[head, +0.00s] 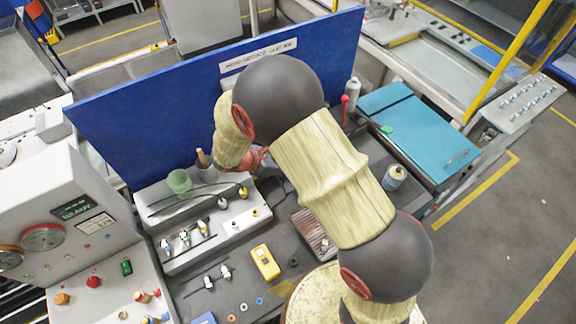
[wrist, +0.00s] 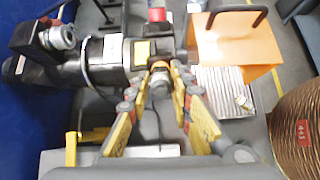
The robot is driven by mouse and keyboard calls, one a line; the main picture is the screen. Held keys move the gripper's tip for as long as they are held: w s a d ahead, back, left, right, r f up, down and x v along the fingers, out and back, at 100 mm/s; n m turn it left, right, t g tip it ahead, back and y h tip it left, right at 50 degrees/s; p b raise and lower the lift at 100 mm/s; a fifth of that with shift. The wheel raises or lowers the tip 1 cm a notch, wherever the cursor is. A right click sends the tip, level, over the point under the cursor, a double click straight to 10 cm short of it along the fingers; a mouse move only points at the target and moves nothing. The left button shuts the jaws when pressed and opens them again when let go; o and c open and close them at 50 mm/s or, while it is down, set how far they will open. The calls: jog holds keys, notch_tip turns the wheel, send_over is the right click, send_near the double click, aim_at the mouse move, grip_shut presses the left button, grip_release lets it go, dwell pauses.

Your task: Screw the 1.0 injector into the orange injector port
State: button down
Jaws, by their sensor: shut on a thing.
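In the wrist view, my gripper (wrist: 160,78) has its two yellow and grey fingers closed on a small silver injector (wrist: 158,87). The injector points away from me toward a dark machine body. An orange ring (wrist: 159,65), which looks like the orange injector port, shows right at the injector's far end. I cannot tell whether the injector touches the port or sits inside it. The label on the injector cannot be read.
In the head view several other injectors stand on a grey rack (head: 225,222) at the left of the bench. A yellow meter (head: 265,262) lies in front. A blue panel (head: 130,120) stands behind. In the wrist view an orange box (wrist: 232,45) is at the right.

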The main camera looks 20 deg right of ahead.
jog(key=shift+s+f+m+b, duration=0.1)
jog(key=shift+f+m+b, duration=0.05)
jog(key=shift+m+b, duration=0.3)
jog(key=shift+m+b, duration=0.45)
jog(key=shift+b, duration=0.25)
jog(key=shift+m+b, duration=0.6)
jog(key=shift+b, duration=0.1)
jog(key=c, duration=2.1)
grip_release()
jog(key=shift+s, duration=0.1)
jog(key=o, duration=0.6)
jog(key=v, duration=1.2)
